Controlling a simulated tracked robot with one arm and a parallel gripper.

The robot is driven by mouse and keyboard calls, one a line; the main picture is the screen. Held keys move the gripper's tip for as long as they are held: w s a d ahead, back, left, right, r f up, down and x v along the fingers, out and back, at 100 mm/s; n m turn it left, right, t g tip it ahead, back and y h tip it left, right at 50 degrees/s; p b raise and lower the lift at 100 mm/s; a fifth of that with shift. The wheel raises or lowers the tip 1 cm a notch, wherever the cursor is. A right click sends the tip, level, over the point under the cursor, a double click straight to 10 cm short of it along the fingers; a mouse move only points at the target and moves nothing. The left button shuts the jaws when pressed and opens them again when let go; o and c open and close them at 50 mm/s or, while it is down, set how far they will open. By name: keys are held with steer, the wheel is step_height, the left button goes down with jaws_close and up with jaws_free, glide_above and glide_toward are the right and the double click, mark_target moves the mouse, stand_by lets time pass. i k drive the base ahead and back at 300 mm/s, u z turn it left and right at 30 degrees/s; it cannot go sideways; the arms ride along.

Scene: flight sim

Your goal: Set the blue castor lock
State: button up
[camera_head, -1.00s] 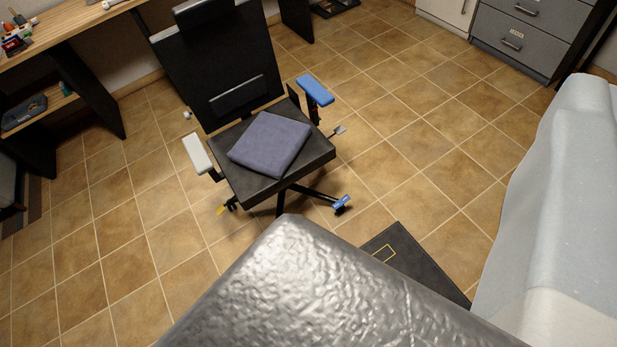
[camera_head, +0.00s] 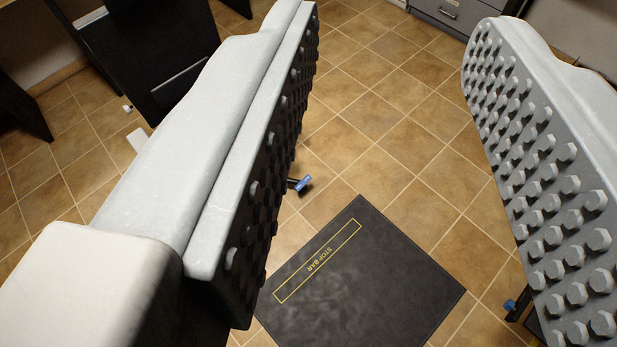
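The blue castor lock (camera_head: 304,184) is a small blue tab on a chair castor, seen low on the floor between my two jaws, close to the left jaw's inner face. My gripper (camera_head: 393,40) is open wide and empty, its grey jaws with studded inner faces at left and right. I cannot make out whether the lock tab is up or down.
A black floor mat (camera_head: 395,270) marked STOP BAR lies in front of the castor. Another small blue part (camera_head: 510,305) shows at the lower right by the right jaw. Grey drawers (camera_head: 440,12) stand at the back. Tiled floor between is clear.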

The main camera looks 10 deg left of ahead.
mark_target(300, 186)
steer(key=u, duration=0.05)
steer(key=i, duration=1)
steer(key=z, duration=0.1)
